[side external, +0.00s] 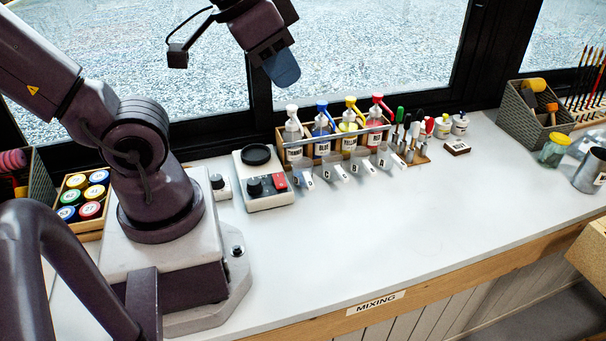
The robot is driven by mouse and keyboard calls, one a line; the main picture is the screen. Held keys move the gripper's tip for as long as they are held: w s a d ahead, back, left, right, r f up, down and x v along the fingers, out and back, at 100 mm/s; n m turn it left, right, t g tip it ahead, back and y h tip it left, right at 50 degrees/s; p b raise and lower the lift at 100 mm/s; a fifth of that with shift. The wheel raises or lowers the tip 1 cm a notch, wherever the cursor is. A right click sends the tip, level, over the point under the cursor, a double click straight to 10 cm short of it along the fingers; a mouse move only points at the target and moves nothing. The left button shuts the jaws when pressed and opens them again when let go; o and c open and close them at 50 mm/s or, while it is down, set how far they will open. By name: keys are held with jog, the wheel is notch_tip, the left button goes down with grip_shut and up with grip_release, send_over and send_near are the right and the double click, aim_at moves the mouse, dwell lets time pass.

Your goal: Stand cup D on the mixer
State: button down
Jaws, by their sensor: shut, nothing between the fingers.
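Cup D (303,177) looks to be the leftmost of a row of small clear cups on the white counter, in front of the bottle rack; its letter is too small to read surely. The mixer (271,198) is a white box just left of it, with a round black plate (256,154) on top, a black knob and a red switch. The plate is bare. My gripper (284,76) is high above the back of the counter, in front of the window, with blue fingers pointing down. It is shut and empty, well apart from the cups and the mixer.
Cups C (327,173), B (354,167) and A (382,161) stand close by to the right. Behind them is a wooden rack (281,140) of colored pump bottles. Droppers and small jars stand farther right. The front and right middle of the counter (430,220) is clear.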

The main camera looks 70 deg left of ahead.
jog(key=c, duration=1.5)
grip_release()
jog(key=shift+c, duration=0.2)
jog(key=o, duration=0.5)
jog(key=shift+w+a+f+n+g, duration=0.2)
jog(key=shift+a+f+g, duration=0.15)
jog(key=shift+f, duration=0.25)
jog(key=shift+w+a+f+n+g, duration=0.2)
jog(key=shift+a+f+g, duration=0.15)
jog(key=shift+f, duration=0.2)
jog(key=shift+c, duration=0.2)
jog(key=n+g, duration=0.5)
jog(key=n, duration=1)
send_over(309, 180)
jog(key=f, duration=2.3)
jog(key=shift+s+d+f, duration=0.15)
jog(key=shift+s+f, duration=0.2)
jog(key=shift+w+a+n+t, duration=0.2)
jog(key=shift+w+n+t, duration=0.2)
jog(key=shift+n, duration=0.3)
jog(key=shift+f, duration=2.95)
